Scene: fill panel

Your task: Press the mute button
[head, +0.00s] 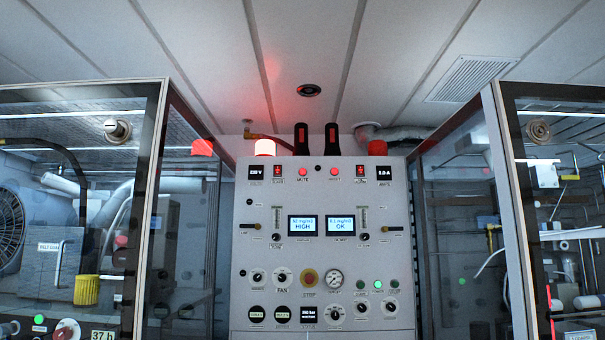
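The mute button is a small round red button (303,172) near the top of the grey control panel (240,240), with a label under it that appears to read MUTE. A similar red button (334,172) sits just to its right, its label too small to read surely. Nothing covers the mute button. My gripper does not show in the head view.
A glowing beacon (265,147) and a darker red beacon (377,148) stand on the panel top. Displays read HIGH (303,226) and OK (340,226). Glass-fronted cabinets (155,200) (495,200) flank the panel.

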